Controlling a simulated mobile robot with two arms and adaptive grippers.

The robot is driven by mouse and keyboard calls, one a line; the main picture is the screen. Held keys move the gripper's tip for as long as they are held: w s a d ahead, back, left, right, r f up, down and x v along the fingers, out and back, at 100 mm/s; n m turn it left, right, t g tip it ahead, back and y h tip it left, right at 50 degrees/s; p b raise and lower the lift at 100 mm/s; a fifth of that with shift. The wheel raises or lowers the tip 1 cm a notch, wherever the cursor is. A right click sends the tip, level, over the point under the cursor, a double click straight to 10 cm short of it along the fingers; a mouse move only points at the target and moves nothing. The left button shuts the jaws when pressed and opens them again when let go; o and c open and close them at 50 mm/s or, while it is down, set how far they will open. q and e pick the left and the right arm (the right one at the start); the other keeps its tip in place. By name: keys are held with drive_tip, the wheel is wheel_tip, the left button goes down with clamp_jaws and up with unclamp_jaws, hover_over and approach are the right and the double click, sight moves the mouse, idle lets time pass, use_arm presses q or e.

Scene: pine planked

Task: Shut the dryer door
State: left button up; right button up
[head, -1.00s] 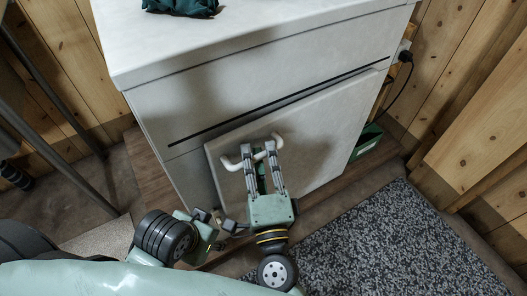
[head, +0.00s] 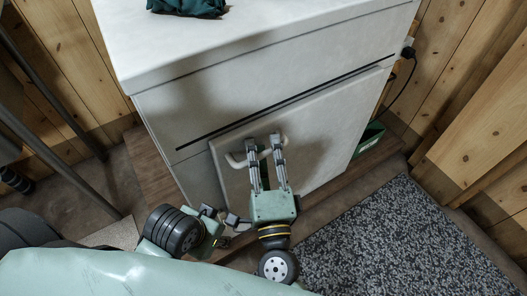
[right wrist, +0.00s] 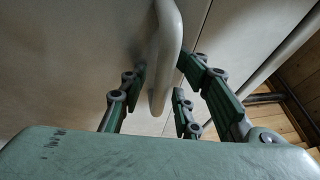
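The dryer (head: 215,110) is a white-grey box with a flat pale door (head: 315,125) on the lower part of its front. The door looks slightly ajar, its top edge standing a little proud. It has a curved pale bar handle (head: 237,160), also in the right wrist view (right wrist: 166,50). My right gripper (head: 264,145) is at the handle with its fingers apart, one on either side of the bar. The right wrist view shows the fingers (right wrist: 160,72) not closed on it. My left gripper (head: 220,215) is low, left of the right one, fingertips apart and empty.
A dark green cloth (head: 187,7) lies on the dryer top. A green box (head: 368,138) stands by the dryer's right side. A speckled grey mat (head: 400,235) covers the floor at right. Plank walls (head: 455,80) are close behind and right; metal legs (head: 60,165) stand at left.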

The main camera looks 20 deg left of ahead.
drive_tip(key=shift+s+a+r, duration=0.1)
drive_tip(key=shift+a+r, duration=0.05)
drive_tip(key=shift+s, duration=0.25)
drive_tip(key=v, duration=1.1)
drive_tip(key=shift+d+f, duration=0.2)
drive_tip(key=shift+d, duration=0.2)
